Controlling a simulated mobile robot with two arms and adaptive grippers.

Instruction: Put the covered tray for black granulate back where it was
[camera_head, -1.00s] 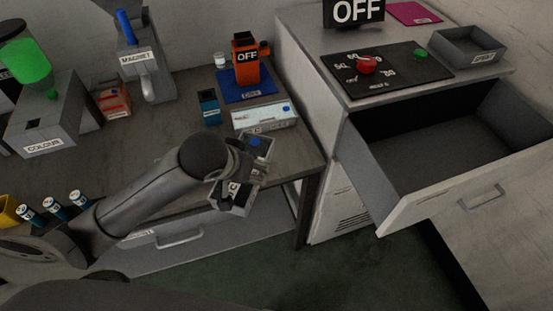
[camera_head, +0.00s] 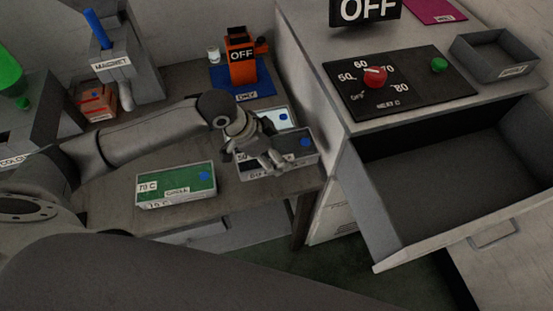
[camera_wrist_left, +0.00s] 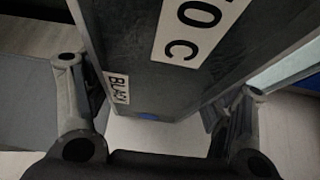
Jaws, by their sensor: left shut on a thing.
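The black granulate tray (camera_head: 285,166) is a dark box with a covered top, a blue dot and white labels. It is over the right end of the table, in front of a pale tray. My left gripper (camera_head: 262,160) is shut on it from the left side and partly hides it. In the left wrist view the tray (camera_wrist_left: 135,70) fills the gap between the two fingers, with a "BLACK" label and a temperature label. I cannot tell whether its underside touches the table. My right gripper is not in view.
A green covered tray (camera_head: 177,186) marked 70 C lies to the left. The pale tray (camera_head: 280,118) lies just behind. An orange device (camera_head: 242,62) stands on a blue mat. To the right, a cabinet drawer (camera_head: 440,240) stands open beside the table edge.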

